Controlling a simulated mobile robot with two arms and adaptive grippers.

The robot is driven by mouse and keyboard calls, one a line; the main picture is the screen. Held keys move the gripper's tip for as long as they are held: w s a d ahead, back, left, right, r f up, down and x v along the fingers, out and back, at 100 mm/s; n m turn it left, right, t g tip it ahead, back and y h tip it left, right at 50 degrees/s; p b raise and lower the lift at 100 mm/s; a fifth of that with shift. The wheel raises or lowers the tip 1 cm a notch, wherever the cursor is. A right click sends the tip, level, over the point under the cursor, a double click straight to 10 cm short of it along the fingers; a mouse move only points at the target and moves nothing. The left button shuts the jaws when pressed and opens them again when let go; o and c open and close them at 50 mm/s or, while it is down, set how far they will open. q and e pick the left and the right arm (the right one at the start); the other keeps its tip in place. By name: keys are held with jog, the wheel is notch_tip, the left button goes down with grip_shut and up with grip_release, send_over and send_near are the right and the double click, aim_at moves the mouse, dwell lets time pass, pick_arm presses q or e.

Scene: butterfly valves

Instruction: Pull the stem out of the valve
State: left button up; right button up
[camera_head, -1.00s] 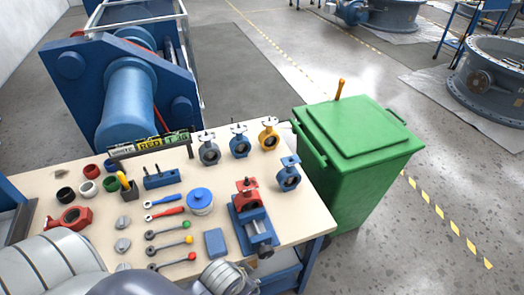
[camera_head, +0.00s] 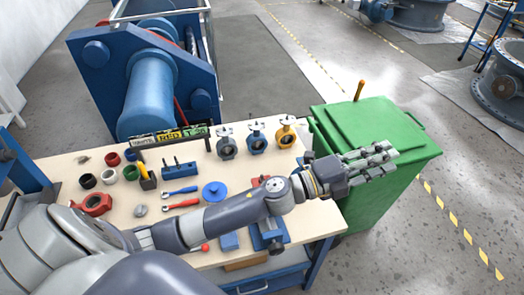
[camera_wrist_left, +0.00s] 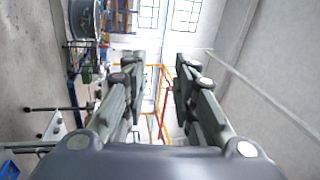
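The red valve (camera_head: 257,182) in the blue vise (camera_head: 269,238) is mostly hidden behind my left arm in the head view; its stem cannot be made out. My left gripper (camera_head: 385,154) is to the right of the valve, beyond the table's right edge and in front of the green bin. In the left wrist view its two fingers (camera_wrist_left: 155,92) are apart with nothing between them, and no valve shows there. My right gripper is not in view.
Grey (camera_head: 227,147), blue (camera_head: 257,140) and yellow (camera_head: 286,134) valves stand along the table's back edge. The green bin (camera_head: 400,190) stands right of the table.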

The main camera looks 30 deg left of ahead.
pick_arm(q)
jog(key=s+d+m+g+h, duration=0.3)
jog(key=d+m+g, duration=0.1)
jog(key=m+g, duration=0.4)
jog(key=m+g+y+p, duration=0.2)
jog(key=m+g+y, duration=0.65)
jog(key=y, duration=0.85)
send_over(262, 175)
jog(key=shift+m+t, duration=0.55)
jog(key=shift+m, duration=0.3)
notch_tip(262, 175, down, 11)
jog(key=shift+a+f, duration=0.1)
jog(key=shift+f, duration=0.05)
notch_tip(262, 175, down, 8)
jog(key=b, duration=0.5)
jog(key=shift+r, duration=0.2)
jog(key=shift+f+b, duration=0.7)
jog(key=shift+b, duration=0.1)
grip_shut()
